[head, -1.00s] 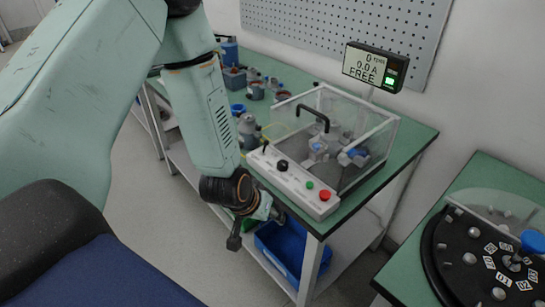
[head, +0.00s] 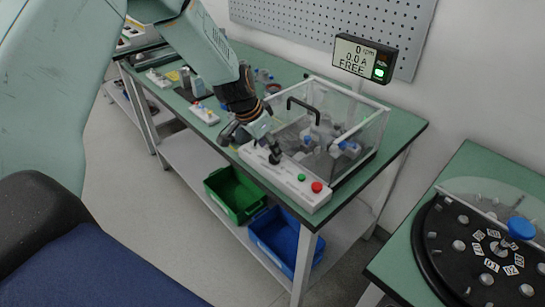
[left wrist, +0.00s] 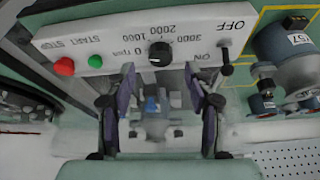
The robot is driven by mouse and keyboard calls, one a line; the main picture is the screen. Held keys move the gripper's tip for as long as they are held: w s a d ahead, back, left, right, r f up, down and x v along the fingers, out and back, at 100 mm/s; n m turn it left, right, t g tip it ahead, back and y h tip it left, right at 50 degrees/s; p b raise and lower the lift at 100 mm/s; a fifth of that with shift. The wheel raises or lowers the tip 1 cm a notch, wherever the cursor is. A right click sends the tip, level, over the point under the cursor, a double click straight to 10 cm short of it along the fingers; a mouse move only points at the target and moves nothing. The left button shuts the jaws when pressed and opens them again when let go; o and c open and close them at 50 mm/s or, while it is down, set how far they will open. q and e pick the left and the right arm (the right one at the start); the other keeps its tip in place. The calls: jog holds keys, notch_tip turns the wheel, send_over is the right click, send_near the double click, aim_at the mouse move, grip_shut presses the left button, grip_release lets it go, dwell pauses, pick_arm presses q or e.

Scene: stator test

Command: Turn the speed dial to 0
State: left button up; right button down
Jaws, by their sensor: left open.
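The white control panel (head: 286,177) stands on the green bench along the front of a clear guard box. In the left wrist view the panel (left wrist: 130,42) appears upside down, and its black round speed dial (left wrist: 160,53) is marked 0 rpm, 1000, 2000 and 3000. I cannot tell the dial's exact pointer setting. My left gripper (head: 254,143) is over the panel's left part. In the left wrist view the gripper (left wrist: 160,103) is open and empty, the dial lying centred beyond its fingertips. The display (head: 362,57) reads 0 rpm, 0.0 A, FREE. My right gripper is not in view.
A black lever switch (left wrist: 227,60) marked OFF and ON is near the dial. Green (head: 301,178) and red (head: 317,187) buttons sit at the panel's other end. The guard box (head: 345,125) rises behind. Green (head: 234,194) and blue (head: 282,240) bins stand below the bench.

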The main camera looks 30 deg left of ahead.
aim_at(272, 157)
pick_arm(q)
jog(key=shift+b+x, duration=0.5)
jog(key=shift+x, duration=1.5)
jog(key=shift+a, duration=0.1)
jog(key=shift+r, duration=0.1)
jog(key=shift+c, duration=0.4)
